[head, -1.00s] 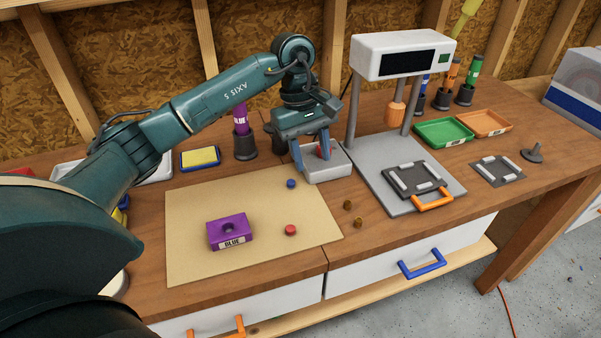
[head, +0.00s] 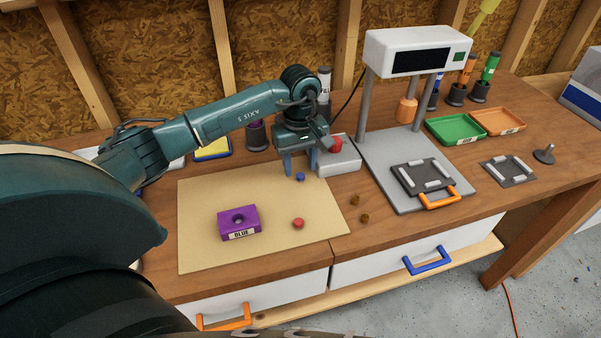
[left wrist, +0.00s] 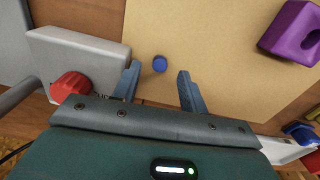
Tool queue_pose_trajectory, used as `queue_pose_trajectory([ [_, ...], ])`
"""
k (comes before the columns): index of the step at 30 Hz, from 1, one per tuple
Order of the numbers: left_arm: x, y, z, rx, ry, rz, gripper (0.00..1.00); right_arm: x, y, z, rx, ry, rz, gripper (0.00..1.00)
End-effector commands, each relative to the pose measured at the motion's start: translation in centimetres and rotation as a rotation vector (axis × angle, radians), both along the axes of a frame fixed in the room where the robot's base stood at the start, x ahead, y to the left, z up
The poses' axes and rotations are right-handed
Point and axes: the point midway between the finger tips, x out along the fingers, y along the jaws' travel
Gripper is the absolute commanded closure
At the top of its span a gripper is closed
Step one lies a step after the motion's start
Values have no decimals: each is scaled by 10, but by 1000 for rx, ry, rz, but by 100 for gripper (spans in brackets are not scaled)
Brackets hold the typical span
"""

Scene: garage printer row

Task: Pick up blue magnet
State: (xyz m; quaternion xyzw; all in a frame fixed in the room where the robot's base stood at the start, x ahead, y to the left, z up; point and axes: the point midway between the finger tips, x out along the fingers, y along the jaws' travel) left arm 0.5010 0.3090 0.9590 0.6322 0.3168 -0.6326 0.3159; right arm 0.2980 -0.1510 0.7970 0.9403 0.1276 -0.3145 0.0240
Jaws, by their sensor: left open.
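The blue magnet (head: 300,176) is a small round disc lying on the tan mat (head: 200,250) near its back right part. In the left wrist view the blue magnet (left wrist: 160,64) shows between and just beyond the fingertips, apart from both. My left gripper (head: 301,170) is open and empty, pointing down over the mat's back edge; it also shows in the left wrist view (left wrist: 157,73). A purple block (head: 251,226) labelled BLUE, with a round hole on top, sits on the mat. My right gripper is not in view.
A grey box with a red knob (head: 337,144) stands right beside my left gripper. A red disc (head: 298,223) lies on the mat. Two small brown pieces (head: 364,218) lie to the right. The mat's front is clear.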

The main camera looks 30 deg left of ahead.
Motion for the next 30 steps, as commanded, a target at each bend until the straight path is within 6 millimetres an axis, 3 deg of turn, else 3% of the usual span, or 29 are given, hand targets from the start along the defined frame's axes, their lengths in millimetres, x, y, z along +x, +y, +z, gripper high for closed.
queue_pose_trajectory([
  [6, 0, 0, -21, -1, 0, 0, 57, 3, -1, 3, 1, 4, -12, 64],
  [13, 0, 0, -22, -1, -2, 0, 58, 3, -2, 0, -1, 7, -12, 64],
  [27, 0, 0, -21, -1, -2, 0, 97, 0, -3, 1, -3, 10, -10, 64],
  [30, 0, 0, -21, -1, -2, 0, 100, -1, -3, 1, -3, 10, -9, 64],
])
